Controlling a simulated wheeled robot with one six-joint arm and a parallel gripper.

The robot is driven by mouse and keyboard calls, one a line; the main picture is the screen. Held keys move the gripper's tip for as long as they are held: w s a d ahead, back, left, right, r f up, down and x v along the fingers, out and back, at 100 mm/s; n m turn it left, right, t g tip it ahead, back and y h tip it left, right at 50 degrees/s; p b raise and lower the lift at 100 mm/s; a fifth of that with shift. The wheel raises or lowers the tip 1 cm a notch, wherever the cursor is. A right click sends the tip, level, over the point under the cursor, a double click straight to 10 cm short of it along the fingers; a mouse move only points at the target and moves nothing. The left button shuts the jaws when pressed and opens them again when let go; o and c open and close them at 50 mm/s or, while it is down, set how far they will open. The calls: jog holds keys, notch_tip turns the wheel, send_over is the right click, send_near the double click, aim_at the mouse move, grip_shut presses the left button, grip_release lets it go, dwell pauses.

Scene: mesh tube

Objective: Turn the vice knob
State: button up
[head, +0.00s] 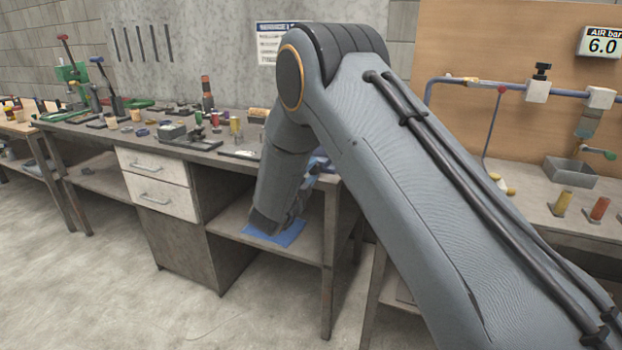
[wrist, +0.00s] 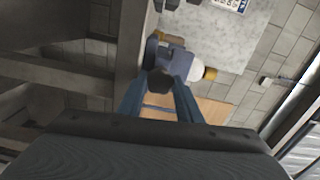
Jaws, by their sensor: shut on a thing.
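In the wrist view the blue vice (wrist: 178,58) is ahead of my gripper (wrist: 159,88), near the edge of a bench. A dark, faceted knob (wrist: 160,80) sits on the near side of the vice, between my two blue fingers. My gripper is shut on this knob; the exact finger contact is hard to make out. In the head view my arm hides most of the vice and the knob. Only a bit of blue (head: 319,163) shows beside my wrist at the right end of the bench.
The workbench (head: 190,150) carries several small tools and coloured parts. Below it are drawers (head: 155,180) and a low shelf with a blue sheet (head: 285,236) close to my wrist. Bench legs stand near my arm. A second bench with a grey tray (head: 570,170) is at the right.

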jog(key=m+b, duration=0.4)
jog(key=shift+f+m, duration=0.25)
jog(key=shift+m, duration=0.05)
jog(key=m+b, duration=0.3)
jog(key=b, duration=0.1)
jog(key=shift+m+b, duration=0.4)
jog(key=m+b, duration=0.6)
jog(key=b, duration=0.4)
jog(key=shift+m, duration=0.4)
jog(key=m+b, duration=0.4)
jog(key=b, duration=0.4)
jog(key=shift+f+b, duration=0.1)
jog(key=shift+b, duration=0.2)
jog(key=m+b, duration=0.4)
jog(key=b, duration=0.4)
jog(key=shift+b, duration=0.3)
jog(key=m+b, duration=0.4)
jog(key=b, duration=0.5)
jog(key=shift+m+b, duration=0.3)
jog(key=m+b, duration=0.1)
jog(key=b, duration=0.1)
jog(key=shift+b, duration=0.4)
jog(key=shift+r+m+b, duration=0.2)
jog(key=shift+m+b, duration=0.15)
jog(key=shift+m, duration=0.05)
